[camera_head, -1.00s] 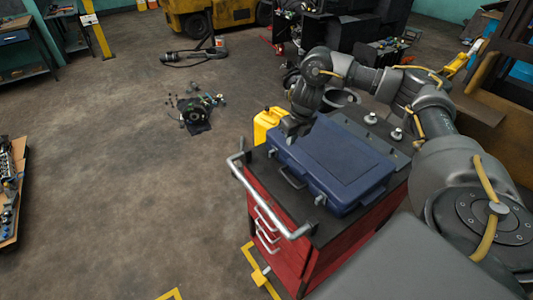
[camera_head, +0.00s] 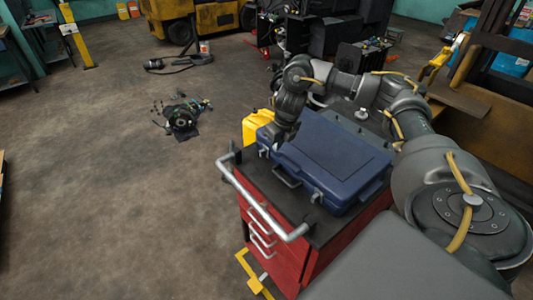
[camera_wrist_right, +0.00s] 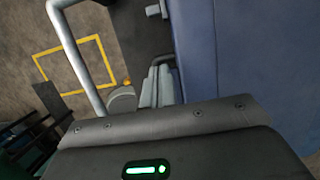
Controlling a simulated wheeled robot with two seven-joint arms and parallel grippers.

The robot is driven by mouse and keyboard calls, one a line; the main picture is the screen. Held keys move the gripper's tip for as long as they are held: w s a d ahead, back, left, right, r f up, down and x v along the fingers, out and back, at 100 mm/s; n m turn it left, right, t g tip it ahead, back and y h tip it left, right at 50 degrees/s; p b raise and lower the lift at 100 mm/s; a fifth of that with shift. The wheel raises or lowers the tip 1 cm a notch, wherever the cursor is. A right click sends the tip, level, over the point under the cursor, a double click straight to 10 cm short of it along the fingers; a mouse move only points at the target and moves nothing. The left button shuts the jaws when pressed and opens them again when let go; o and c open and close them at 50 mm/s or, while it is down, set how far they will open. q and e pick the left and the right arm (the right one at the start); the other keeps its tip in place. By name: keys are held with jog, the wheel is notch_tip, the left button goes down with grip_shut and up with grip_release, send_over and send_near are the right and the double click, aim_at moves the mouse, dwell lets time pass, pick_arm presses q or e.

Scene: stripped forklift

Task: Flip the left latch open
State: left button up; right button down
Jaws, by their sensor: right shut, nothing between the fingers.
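A closed blue case (camera_head: 335,155) lies flat on a red tool cart. It also shows in the wrist view (camera_wrist_right: 265,60). Its handle (camera_head: 287,177) is on the front side, with the right latch (camera_head: 317,197) to the right of it. The left latch is at the front's left end, by my right gripper, and I cannot make it out clearly. My right gripper (camera_head: 274,148) points down at the case's left front edge, shut and empty. In the wrist view its fingers (camera_wrist_right: 160,88) are close beside the case's front; I cannot tell whether they touch. My left gripper is out of view.
The red cart (camera_head: 272,235) has a silver push bar (camera_head: 252,203) along its front side. A yellow canister (camera_head: 256,124) stands behind the case's left end. Parts lie on the floor (camera_head: 181,118).

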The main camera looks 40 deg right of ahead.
aim_at(264, 152)
jog(key=b+x, duration=0.1)
jog(key=x, duration=0.6)
jog(key=shift+s+f, duration=0.1)
jog(key=shift+f, duration=0.2)
jog(key=shift+w+d+f+p, duration=0.1)
jog(key=shift+w+p, duration=0.1)
jog(key=shift+w, duration=0.35)
jog(key=shift+w+f+p, duration=0.1)
jog(key=shift+w+p, duration=0.05)
jog(key=shift+w, duration=0.4)
jog(key=shift+w+f+p, duration=0.1)
jog(key=shift+w+p, duration=0.2)
jog(key=shift+w, duration=0.8)
jog(key=shift+d, duration=0.1)
